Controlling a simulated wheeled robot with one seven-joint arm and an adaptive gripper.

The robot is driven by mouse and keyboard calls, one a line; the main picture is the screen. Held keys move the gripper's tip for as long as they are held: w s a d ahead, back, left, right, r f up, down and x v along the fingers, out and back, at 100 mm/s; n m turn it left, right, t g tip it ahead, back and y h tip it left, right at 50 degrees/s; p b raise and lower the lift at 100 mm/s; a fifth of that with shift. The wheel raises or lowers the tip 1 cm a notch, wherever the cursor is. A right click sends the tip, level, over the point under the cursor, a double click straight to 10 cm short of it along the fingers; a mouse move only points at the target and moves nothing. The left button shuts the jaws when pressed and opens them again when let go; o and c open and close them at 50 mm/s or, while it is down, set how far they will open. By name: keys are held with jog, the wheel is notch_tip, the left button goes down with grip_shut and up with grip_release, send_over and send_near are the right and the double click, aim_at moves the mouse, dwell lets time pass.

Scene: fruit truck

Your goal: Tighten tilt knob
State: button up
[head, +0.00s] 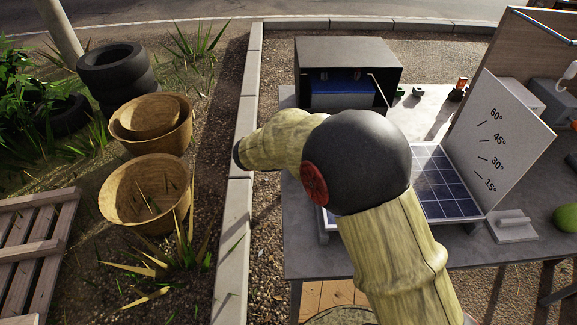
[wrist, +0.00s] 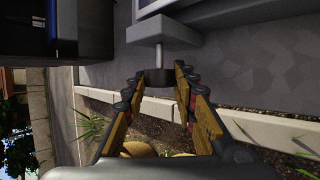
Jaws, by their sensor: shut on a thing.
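In the wrist view, the tilt knob (wrist: 158,78) is a small dark disc on a pale shaft from a grey block (wrist: 160,30). My gripper (wrist: 156,80) has its two fingertips closed on the knob, one on each side. In the head view, my arm hides the gripper and knob. The blue solar panel (head: 440,188) lies tilted on the grey table, partly behind my arm. The angle board (head: 500,140), marked 15° to 60°, stands at its right side.
A dark open box (head: 345,55) stands at the table's back left. Woven baskets (head: 148,195), tyres (head: 115,70) and a wooden pallet (head: 35,250) are on the ground left of the kerb (head: 235,220).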

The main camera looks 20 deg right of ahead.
jog(key=shift+s+f+t+h+b, duration=0.2)
jog(key=shift+t+h+b, duration=0.4)
jog(key=shift+t+b, duration=0.45)
jog(key=shift+a+m+t+h+b, duration=0.1)
jog(key=shift+m+t+h+b, duration=0.25)
jog(key=shift+t, duration=0.2)
jog(key=m+t+h, duration=0.1)
jog(key=t, duration=0.1)
jog(key=m+t+h, duration=0.1)
jog(key=t+h, duration=0.1)
jog(key=shift+f, duration=0.35)
jog(key=shift+h, duration=0.35)
jog(key=o, duration=1.2)
jog(key=shift+c, duration=0.2)
jog(key=shift+s, duration=0.1)
jog(key=v, duration=1.2)
jog(key=shift+f, duration=0.1)
